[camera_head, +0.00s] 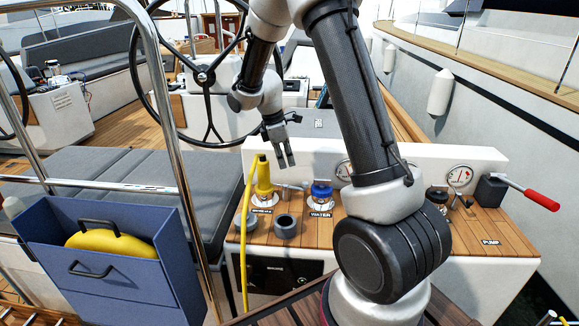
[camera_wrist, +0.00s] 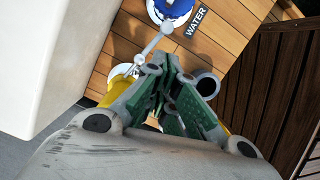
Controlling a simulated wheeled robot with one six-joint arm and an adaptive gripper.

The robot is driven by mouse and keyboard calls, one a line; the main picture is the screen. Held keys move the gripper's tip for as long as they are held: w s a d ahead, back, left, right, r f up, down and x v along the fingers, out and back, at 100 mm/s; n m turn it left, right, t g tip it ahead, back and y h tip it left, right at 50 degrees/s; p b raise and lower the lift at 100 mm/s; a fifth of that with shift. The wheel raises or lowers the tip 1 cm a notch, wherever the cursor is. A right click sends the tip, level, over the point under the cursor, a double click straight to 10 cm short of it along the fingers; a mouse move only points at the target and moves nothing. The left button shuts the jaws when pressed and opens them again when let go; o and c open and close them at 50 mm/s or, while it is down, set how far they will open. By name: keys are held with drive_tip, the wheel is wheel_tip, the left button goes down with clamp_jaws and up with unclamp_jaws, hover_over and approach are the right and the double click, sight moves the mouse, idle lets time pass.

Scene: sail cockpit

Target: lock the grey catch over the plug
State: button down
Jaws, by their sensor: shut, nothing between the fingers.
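The yellow plug (camera_head: 264,180) stands upright in its deck socket, with a yellow cable running down over the front edge. In the wrist view the plug (camera_wrist: 118,88) is partly hidden behind my gripper. The grey catch (camera_head: 291,186) looks like a thin lever with a round knob; it sticks out sideways from the socket towards the blue cap. In the wrist view the catch (camera_wrist: 152,44) runs from the plug's side to its knob. My gripper (camera_head: 287,164) is shut and empty, pointing down above and just right of the plug. It also fills the lower wrist view (camera_wrist: 166,78).
The blue WATER cap (camera_head: 321,190) is right of the plug. An empty grey cup-like holder (camera_head: 285,226) stands in front. A white upright panel (camera_head: 318,158) rises behind the wooden deck. A red-handled pump lever (camera_head: 540,199) is far right. My arm hides the deck's middle.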

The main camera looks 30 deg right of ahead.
drive_tip(key=x, duration=0.8)
drive_tip(key=shift+f, duration=0.15)
drive_tip(key=shift+w+d+n, duration=0.1)
drive_tip(key=shift+d+n, duration=0.35)
drive_tip(key=shift+n, duration=0.25)
drive_tip(key=shift+a, duration=0.15)
drive_tip(key=s+a+v, duration=0.1)
drive_tip(key=v, duration=0.9)
